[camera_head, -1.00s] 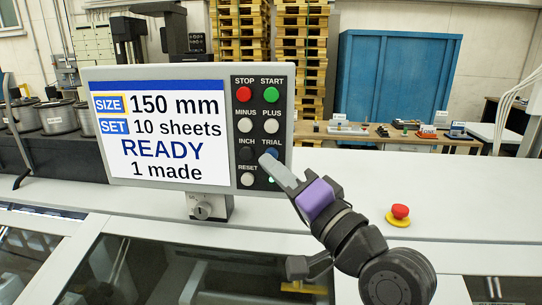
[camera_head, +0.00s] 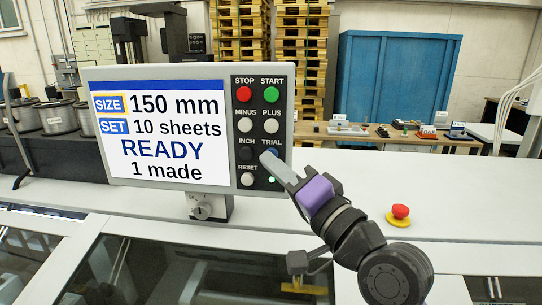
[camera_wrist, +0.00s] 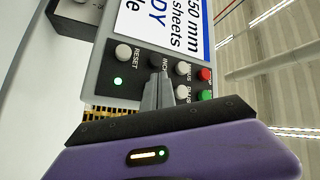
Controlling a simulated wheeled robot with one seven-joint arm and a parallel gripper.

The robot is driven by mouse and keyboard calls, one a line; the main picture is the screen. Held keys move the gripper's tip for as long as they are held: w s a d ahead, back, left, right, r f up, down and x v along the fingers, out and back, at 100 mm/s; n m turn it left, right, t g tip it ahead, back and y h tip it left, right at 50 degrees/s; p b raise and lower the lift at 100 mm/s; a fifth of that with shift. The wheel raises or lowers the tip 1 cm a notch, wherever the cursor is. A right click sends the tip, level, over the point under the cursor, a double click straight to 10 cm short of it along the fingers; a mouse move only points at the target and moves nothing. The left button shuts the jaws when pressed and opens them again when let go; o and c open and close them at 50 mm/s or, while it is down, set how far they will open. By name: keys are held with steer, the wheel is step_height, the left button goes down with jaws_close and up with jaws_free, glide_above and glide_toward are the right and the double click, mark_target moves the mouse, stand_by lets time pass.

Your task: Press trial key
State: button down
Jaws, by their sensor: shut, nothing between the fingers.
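The control panel (camera_head: 187,75) stands upright, with a screen (camera_head: 160,134) reading size 150 mm, set 10 sheets, READY, 1 made. In the wrist view the shut fingers (camera_wrist: 158,88) reach up to the key block and hide the trial key. A green light (camera_head: 271,180) is lit below it.
The reset key (camera_head: 247,179), black inch key (camera_head: 246,153) and plus key (camera_head: 271,125) sit close around my fingertips. A red emergency button (camera_head: 400,211) stands on the white machine top to the right. The machine top (camera_head: 450,185) around it is clear.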

steer(key=shift+w, duration=0.5)
stand_by(0.5)
steer(key=shift+s, duration=0.95)
steer(key=shift+s+a+p, duration=0.1)
steer(key=shift+s+p, duration=1)
steer(key=shift+s, duration=1.4)
